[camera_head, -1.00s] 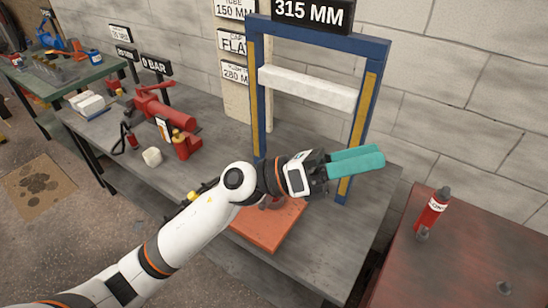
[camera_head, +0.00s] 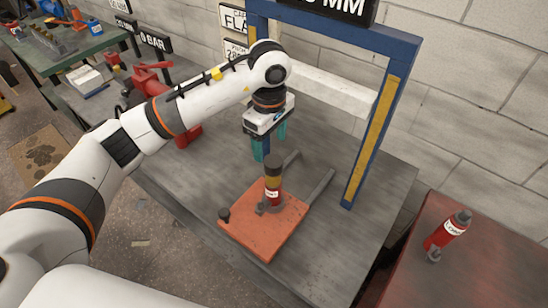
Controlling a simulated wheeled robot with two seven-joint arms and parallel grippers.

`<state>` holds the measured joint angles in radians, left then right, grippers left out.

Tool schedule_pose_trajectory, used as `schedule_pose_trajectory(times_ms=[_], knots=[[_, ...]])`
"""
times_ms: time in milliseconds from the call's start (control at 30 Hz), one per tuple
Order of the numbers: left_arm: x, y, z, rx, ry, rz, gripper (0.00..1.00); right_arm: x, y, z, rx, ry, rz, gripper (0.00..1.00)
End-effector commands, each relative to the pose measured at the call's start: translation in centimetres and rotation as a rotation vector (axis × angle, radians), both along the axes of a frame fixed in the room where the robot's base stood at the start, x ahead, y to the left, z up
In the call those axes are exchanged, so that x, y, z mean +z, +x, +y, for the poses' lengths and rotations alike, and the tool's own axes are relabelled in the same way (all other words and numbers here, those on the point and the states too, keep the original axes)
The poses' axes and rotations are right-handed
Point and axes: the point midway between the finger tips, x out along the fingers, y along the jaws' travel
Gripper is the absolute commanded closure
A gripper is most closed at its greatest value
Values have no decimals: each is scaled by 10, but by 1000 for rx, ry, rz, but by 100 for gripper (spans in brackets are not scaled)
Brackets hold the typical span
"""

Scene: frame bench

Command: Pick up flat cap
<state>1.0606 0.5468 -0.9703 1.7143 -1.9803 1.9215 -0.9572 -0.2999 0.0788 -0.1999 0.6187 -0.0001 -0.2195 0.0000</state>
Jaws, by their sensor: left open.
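My left gripper (camera_head: 271,149) points down with its two teal fingers apart and nothing seen between them. The fingers look apart from the jack. I cannot clearly make out a flat cap; whether the dark top is one, I cannot tell. My right gripper is not in view.
A blue press frame (camera_head: 398,48) with a white crossbeam (camera_head: 335,92) stands behind the jack. Two grey bars (camera_head: 318,186) extend back from the plate. The grey bench (camera_head: 345,245) is clear right of the plate.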

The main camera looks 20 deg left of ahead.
Motion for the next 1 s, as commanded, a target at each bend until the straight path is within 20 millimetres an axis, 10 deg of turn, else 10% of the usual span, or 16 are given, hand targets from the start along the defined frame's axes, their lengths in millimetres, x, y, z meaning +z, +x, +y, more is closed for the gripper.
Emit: schedule_pose_trajectory(times_ms=[167,500,900,1000], knots=[[-22,0,-1,0,-2,2,31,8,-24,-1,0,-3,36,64],[-58,4,-5,1,-4,6,31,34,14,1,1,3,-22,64],[-78,5,-5,-1,-3,-1,31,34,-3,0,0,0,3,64],[-78,5,-5,0,-4,-1,46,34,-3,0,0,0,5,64]])
